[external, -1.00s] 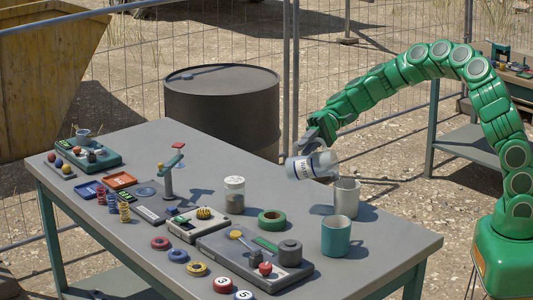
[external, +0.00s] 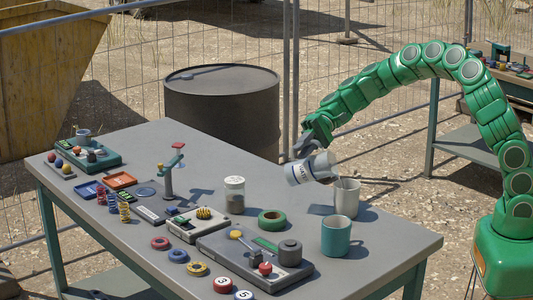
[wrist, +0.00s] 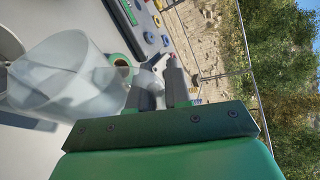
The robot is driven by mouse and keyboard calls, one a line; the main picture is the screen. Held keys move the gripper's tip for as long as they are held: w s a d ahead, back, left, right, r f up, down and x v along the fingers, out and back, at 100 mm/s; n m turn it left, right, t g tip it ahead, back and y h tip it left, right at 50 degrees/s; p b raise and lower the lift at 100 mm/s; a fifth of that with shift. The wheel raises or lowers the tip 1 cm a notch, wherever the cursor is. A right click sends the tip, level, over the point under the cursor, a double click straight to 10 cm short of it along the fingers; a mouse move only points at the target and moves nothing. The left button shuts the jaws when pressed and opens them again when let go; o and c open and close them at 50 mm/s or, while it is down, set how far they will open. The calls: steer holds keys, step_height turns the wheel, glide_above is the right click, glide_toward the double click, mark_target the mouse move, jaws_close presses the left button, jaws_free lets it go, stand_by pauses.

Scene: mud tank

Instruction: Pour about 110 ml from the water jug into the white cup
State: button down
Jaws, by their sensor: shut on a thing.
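I cannot make out a stream of water or the cup's level. In the wrist view the jug (wrist: 65,80) fills the left side beside my gripper (wrist: 162,92), and part of a pale cup rim (wrist: 10,45) shows at the left edge.
A teal cup (external: 336,236) stands close in front of the white cup. A green tape roll (external: 272,220) and a lidded jar (external: 234,195) stand to the left. Trays and small parts cover the table's left and front. A dark barrel (external: 222,115) stands behind.

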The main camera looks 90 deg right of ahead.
mark_target(293, 165)
steer(key=shift+w+d+f+m+g, duration=0.1)
steer(key=shift+w+f+m+g, duration=0.25)
steer(key=shift+f, duration=0.15)
steer(key=shift+w+d+f+m+g, duration=0.1)
steer(key=shift+w+f+m+g, duration=0.15)
steer(key=shift+f+m, duration=0.25)
steer(key=shift+w+d+f+m+g, duration=0.1)
steer(key=shift+w+f+m+g, duration=0.2)
steer(key=shift+f, duration=0.25)
steer(key=shift+f, duration=0.1)
steer(key=shift+w+f, duration=0.1)
steer(key=shift+f, duration=0.15)
steer(key=shift+f+m, duration=0.1)
steer(key=shift+m, duration=0.15)
steer(key=shift+w+d+f+m+g, duration=0.15)
steer(key=shift+w+f+m+g, duration=0.35)
steer(key=shift+f, duration=0.35)
steer(key=shift+w+d+f+m+g+y+b, duration=0.15)
steer(key=shift+w+d+f+m+g+y, duration=0.1)
steer(key=shift+w+f+m+g, duration=0.45)
steer(key=shift+w+d+f+m+g+y+b, duration=0.1)
steer(key=shift+w+d+f+m+g+y, duration=0.15)
steer(key=shift+w+f+m+g, duration=0.45)
steer(key=shift+w+d+f+m+g+y+b, duration=0.15)
steer(key=shift+w+d+f+m+g+y, duration=0.2)
steer(key=shift+w+f+m, duration=0.65)
steer(key=shift+w+a, duration=0.1)
steer(key=shift+w, duration=0.05)
